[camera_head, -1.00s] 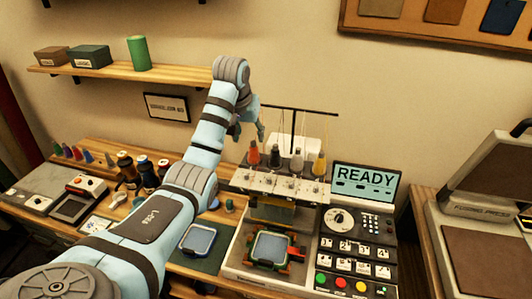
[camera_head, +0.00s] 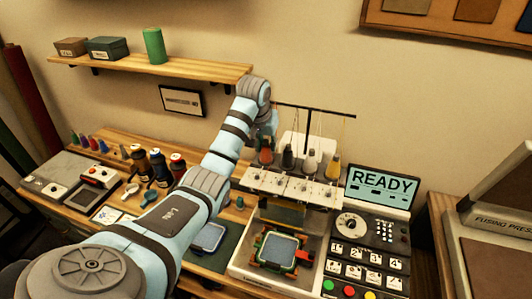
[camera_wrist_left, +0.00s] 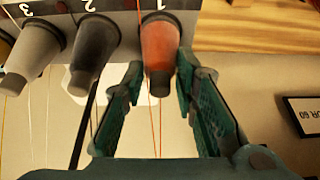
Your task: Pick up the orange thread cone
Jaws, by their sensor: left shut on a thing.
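The orange thread cone (camera_head: 266,157) stands at the left end of the row of cones on the embroidery machine's thread stand. It also shows in the left wrist view (camera_wrist_left: 160,42), beside the number 1, with its thread running from its narrow end. My left gripper (camera_wrist_left: 160,80) is shut on the cone, with one green-padded finger on each side of its narrow end. In the head view my left gripper (camera_head: 268,132) is small and partly hidden by its own wrist, directly above the cone. My right gripper is in neither view.
A black cone (camera_wrist_left: 95,45) and a grey cone (camera_wrist_left: 35,48) stand close beside the orange one. A thin thread rack (camera_head: 310,112) rises behind. A wooden shelf (camera_head: 190,74) hangs on the wall, and a small framed sign (camera_head: 182,101) is below it.

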